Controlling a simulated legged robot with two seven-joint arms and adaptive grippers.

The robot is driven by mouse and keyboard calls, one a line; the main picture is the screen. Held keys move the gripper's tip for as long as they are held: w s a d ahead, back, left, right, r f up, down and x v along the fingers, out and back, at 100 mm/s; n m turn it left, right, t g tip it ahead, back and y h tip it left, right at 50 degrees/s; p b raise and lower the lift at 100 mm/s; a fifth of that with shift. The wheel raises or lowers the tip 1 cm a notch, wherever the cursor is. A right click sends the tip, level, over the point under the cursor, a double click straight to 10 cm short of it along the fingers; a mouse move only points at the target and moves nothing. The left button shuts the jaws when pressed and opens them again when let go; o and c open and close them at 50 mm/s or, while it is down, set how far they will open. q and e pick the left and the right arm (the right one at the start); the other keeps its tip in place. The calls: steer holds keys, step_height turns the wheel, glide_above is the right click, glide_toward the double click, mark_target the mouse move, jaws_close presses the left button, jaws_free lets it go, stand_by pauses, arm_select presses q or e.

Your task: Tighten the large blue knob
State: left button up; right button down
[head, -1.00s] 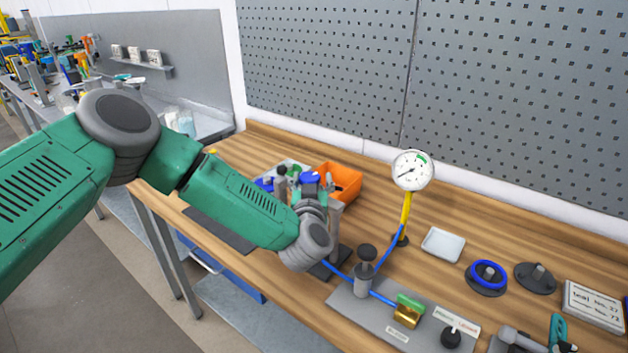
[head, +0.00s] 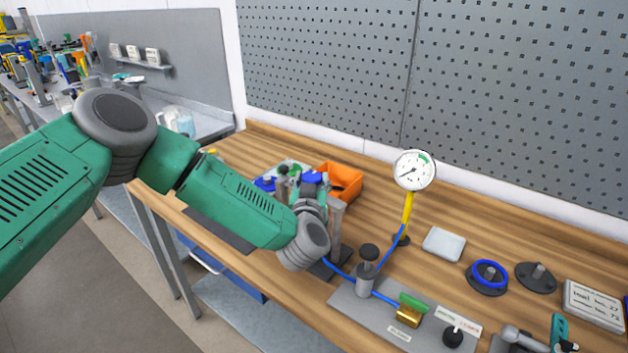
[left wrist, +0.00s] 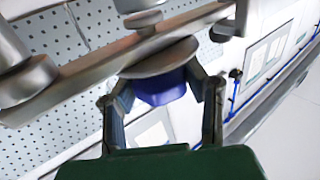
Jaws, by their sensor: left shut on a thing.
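The large blue knob (left wrist: 163,90) shows in the left wrist view, under a grey disc on a metal bar. My left gripper (left wrist: 163,98) has one finger on each side of it and is shut on it. In the head view the same gripper (head: 312,187) is at the back of the wooden bench, beside an orange bin. My gripper and wrist hide most of the knob there. How far the knob is turned cannot be told. My right gripper is not in view.
The orange bin (head: 341,181) stands just behind my gripper. A pressure gauge (head: 414,170) on a yellow stem, a white tray (head: 444,244) and a blue ring handwheel (head: 488,275) are to the right. A plate with a black-topped valve (head: 368,252) is in front.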

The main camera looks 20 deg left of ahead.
arm_select(q)
steer(key=shift+a, duration=0.2)
stand_by(0.3)
steer(key=o, duration=1.1)
steer(key=shift+o, duration=0.5)
steer(key=shift+w+a+f, duration=0.1)
steer(key=v, duration=1.2)
